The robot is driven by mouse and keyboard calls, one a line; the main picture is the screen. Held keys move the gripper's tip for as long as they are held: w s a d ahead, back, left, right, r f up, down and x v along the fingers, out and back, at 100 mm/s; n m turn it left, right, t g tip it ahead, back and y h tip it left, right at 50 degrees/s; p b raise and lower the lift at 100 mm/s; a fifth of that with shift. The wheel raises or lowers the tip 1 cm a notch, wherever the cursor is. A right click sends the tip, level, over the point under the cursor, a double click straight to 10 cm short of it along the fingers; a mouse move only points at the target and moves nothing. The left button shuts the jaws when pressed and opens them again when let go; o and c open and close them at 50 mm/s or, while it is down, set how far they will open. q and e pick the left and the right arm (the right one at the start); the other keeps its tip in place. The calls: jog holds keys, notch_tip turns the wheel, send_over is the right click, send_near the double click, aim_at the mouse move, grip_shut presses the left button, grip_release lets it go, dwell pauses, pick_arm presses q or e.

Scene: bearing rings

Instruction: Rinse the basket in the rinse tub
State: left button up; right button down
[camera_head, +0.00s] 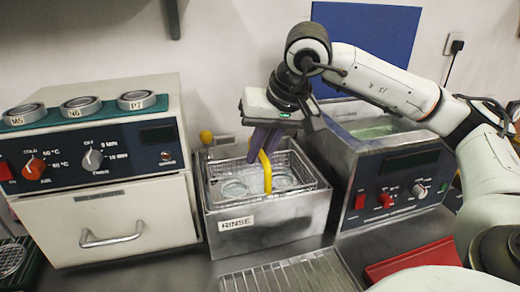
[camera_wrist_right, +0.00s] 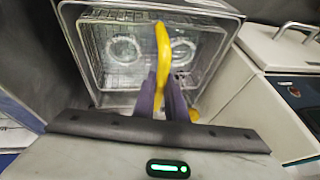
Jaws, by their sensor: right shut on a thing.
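The wire basket (camera_head: 298,163) sits down inside the metal rinse tub (camera_head: 262,233), which carries a RINSE label. Its yellow handle (camera_head: 266,172) stands up from it. Bearing rings lie in the basket, one on the left (camera_head: 235,189) and one on the right (camera_head: 284,181); both also show in the right wrist view. My right gripper (camera_head: 262,145) is above the tub, pointing down, its purple fingers shut on the yellow handle. The wrist view shows the handle (camera_wrist_right: 163,50) between the fingers. My left gripper is not in view.
A beige oven-like unit (camera_head: 115,215) with knobs stands left, with several rings on a green strip (camera_head: 80,112) on top. A grey machine (camera_head: 395,180) with an open basin stands right. A ridged drain tray (camera_head: 290,275) and red tray (camera_head: 413,262) lie in front.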

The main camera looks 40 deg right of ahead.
notch_tip(320, 180, down, 4)
jog(key=b, duration=0.3)
jog(key=shift+r, duration=0.1)
jog(key=shift+f+b, duration=0.4)
jog(key=shift+f, duration=0.35)
jog(key=shift+r+p, duration=1.05)
jog(key=shift+r, duration=0.45)
jog(key=shift+f, duration=0.1)
